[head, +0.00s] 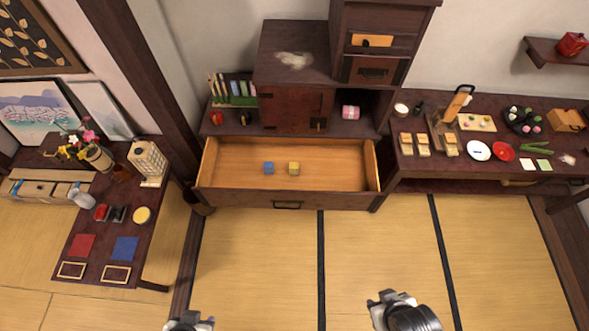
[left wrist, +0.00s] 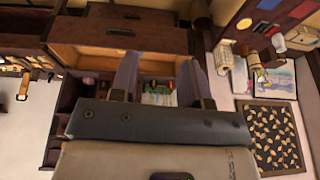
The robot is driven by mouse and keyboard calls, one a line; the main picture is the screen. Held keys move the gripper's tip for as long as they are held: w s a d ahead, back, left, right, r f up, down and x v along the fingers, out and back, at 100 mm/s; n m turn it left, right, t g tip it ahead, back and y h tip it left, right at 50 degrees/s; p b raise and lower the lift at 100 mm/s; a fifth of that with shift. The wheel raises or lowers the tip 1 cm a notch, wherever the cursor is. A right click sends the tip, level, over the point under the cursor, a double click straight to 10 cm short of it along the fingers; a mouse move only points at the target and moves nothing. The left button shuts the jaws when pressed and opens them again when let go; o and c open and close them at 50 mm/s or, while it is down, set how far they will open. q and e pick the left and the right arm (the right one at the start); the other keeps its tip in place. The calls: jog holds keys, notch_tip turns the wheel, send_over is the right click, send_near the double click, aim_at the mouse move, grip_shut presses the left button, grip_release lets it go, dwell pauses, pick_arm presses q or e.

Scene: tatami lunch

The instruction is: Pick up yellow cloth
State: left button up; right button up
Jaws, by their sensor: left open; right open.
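A small yellow folded piece (head: 293,168), which may be the yellow cloth, lies in the open wooden drawer (head: 225,173). A similar blue piece (head: 268,168) lies just left of it, apart from it. My left gripper (head: 192,320) is at the bottom edge of the head view, in front of the drawer and well away from it. In the left wrist view its two fingers (left wrist: 157,78) are spread with nothing between them. My right gripper (head: 383,298) is open and empty, low in the head view, right of centre. Neither gripper touches the drawer or its contents.
The dark cabinet (head: 290,50) stands behind the drawer. A low table (head: 105,215) at left holds red and blue squares, a yellow round item (head: 142,215) and a lantern (head: 148,160). A right-hand table (head: 440,185) holds dishes and food. The tatami floor (head: 260,255) before the drawer is clear.

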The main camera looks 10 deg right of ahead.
pick_arm(q)
jog(key=o, duration=0.9)
